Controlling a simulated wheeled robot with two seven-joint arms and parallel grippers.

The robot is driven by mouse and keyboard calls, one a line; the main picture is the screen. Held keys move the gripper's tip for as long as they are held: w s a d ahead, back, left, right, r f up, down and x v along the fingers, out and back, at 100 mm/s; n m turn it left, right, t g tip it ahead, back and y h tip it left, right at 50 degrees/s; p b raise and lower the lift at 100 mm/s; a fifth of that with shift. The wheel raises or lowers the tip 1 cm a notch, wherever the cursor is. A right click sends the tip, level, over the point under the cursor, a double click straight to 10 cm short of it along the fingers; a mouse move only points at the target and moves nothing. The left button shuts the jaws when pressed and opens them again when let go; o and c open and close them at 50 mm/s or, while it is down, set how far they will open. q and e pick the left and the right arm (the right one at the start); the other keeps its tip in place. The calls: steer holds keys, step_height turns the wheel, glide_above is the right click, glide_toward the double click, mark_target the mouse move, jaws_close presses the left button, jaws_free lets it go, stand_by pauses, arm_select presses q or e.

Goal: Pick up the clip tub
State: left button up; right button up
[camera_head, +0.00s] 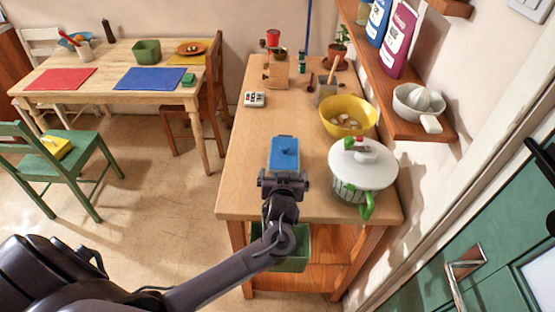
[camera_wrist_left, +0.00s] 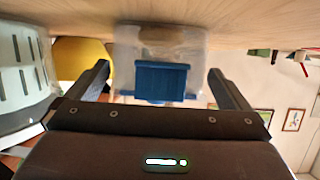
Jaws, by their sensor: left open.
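The clip tub (camera_head: 284,155) has a blue lid and stands on the wooden counter (camera_head: 245,150) near its front left. In the left wrist view the clip tub (camera_wrist_left: 125,50) is a clear box with a blue clip facing the jaws. My left gripper (camera_head: 284,178) is just in front of the tub, on its near side. In the left wrist view its fingers (camera_wrist_left: 158,70) are open, one to each side of the tub's blue clip. I cannot tell whether they touch the tub. My right gripper is not in view.
A white-lidded pot (camera_head: 363,165) with a green handle stands right of the tub. A yellow bowl (camera_head: 348,117) is behind it. A wooden shelf (camera_head: 380,75) overhangs the counter's right side. The counter left of and behind the tub is clear up to a small white device (camera_head: 255,99).

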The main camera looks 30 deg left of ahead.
arm_select(q)
steer(key=shift+w+a+f, duration=0.25)
steer(key=shift+w+a, duration=0.05)
steer(key=shift+w, duration=0.25)
steer(key=shift+w+a+f, duration=0.15)
steer(key=shift+w+a, duration=0.05)
steer(key=shift+w, duration=0.1)
steer(key=shift+w+f, duration=0.1)
steer(key=shift+f, duration=0.05)
steer(key=shift+d, duration=0.1)
steer(key=shift+c, duration=0.8)
steer(key=c, duration=1.3)
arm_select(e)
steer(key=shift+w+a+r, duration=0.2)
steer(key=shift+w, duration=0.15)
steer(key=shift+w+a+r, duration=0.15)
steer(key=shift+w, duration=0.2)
